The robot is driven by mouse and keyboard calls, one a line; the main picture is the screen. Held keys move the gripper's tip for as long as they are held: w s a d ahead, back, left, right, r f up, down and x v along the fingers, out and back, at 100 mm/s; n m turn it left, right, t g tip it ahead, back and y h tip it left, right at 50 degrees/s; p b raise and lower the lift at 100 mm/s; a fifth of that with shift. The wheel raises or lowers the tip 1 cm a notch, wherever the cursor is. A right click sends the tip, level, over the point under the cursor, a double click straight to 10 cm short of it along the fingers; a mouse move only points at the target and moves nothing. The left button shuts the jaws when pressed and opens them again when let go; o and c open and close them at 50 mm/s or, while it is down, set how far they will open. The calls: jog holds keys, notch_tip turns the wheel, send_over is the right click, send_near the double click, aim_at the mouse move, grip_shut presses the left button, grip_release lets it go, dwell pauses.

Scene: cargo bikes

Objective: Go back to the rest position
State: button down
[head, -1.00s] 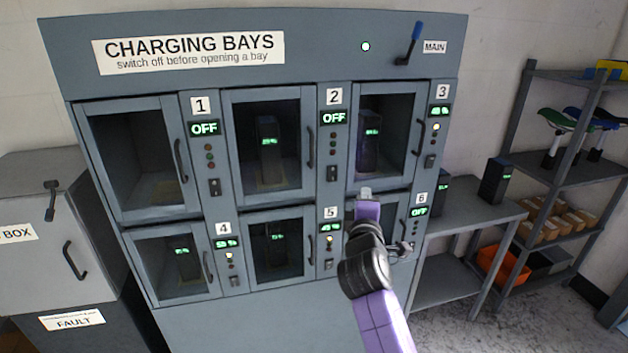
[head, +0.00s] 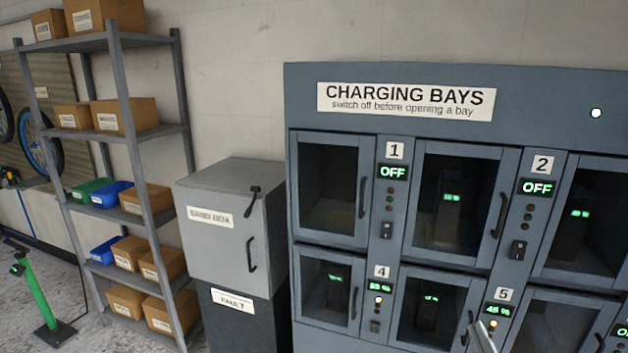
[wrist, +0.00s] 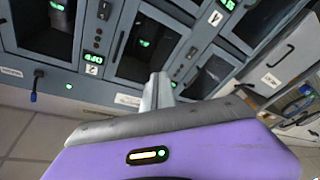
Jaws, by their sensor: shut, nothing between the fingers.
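My gripper (head: 483,337) shows only as a grey tip at the bottom edge of the head view, in front of the lower bays. In the wrist view its fingers (wrist: 158,92) are together with nothing between them, beyond the purple wrist housing (wrist: 170,150). The charging cabinet (head: 400,87) stands behind it with its visible doors closed. Bay 1 (head: 333,190) is empty and reads OFF. Bay 2 (head: 450,200) holds a dark battery and also reads OFF. The rest of my arm is out of the head view.
A grey box cabinet (head: 228,262) on a dark FAULT base (head: 245,325) stands left of the bays. A shelf rack (head: 150,135) with cartons and coloured bins is further left. A green stand (head: 38,290) is at far left. Some floor shows at lower left.

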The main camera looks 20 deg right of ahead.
jog(key=s+a+f+m+g+y, duration=0.1)
jog(key=s+a+f+y, duration=0.2)
jog(key=s+a, duration=0.4)
jog(key=s+a+f+y, duration=0.3)
jog(key=s+a, duration=0.4)
jog(key=s, duration=0.2)
jog(key=s+a+f+m+g+y+b, duration=0.1)
jog(key=s+a+f+y, duration=0.2)
jog(key=s+a, duration=0.5)
jog(key=shift+f+m+g, duration=0.3)
jog(key=shift+f, duration=0.25)
jog(key=shift+d, duration=0.1)
